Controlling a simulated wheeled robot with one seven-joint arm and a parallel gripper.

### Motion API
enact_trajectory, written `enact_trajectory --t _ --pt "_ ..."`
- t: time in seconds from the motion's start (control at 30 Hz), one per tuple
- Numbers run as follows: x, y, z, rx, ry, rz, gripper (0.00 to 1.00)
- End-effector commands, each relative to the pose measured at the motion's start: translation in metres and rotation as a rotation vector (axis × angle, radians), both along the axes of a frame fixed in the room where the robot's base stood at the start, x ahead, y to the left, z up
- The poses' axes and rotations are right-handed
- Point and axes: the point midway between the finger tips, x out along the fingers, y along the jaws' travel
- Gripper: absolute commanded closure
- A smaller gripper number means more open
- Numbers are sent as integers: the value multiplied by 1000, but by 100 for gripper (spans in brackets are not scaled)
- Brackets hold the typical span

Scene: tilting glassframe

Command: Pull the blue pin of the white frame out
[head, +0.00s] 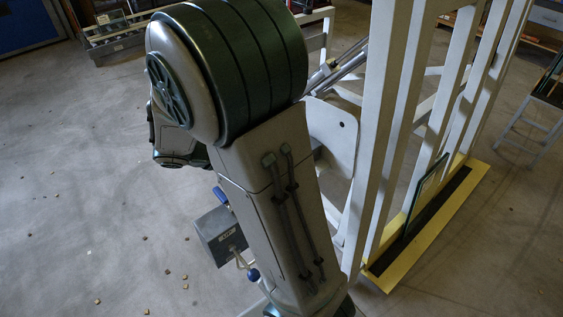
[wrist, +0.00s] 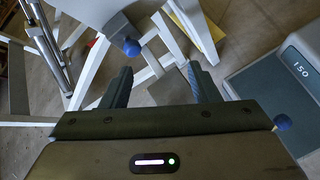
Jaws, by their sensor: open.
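The white frame (head: 385,120) stands tall at the right of the head view, and its white bars (wrist: 168,48) cross the top of the wrist view. A blue round knob (wrist: 132,47), which looks like the pin's end, sits at the edge of a pale plate near a grey block. My gripper (wrist: 160,72) is open, with nothing between its fingers. The knob shows above and slightly left of the gap between the fingers, apart from them in the picture. My arm hides my gripper in the head view.
A grey box (wrist: 270,90) marked 150 is close at the right, with another blue knob (wrist: 282,121); the box also shows in the head view (head: 218,240). A yellow-edged base (head: 425,243) holds a glass pane (head: 424,195). Small bits litter the open floor at left.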

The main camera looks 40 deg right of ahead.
Motion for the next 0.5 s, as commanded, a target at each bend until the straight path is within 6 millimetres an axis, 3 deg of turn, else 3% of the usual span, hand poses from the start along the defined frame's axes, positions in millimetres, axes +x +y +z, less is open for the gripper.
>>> enact_trajectory --t 0.03,0.1,0.3,0.5 --pt "11 -3 -25 -59 54 53 45" --pt "24 -7 -35 -126 110 117 45" --pt "44 -11 -46 -233 191 210 45" --pt "45 -30 -53 -245 201 216 45"
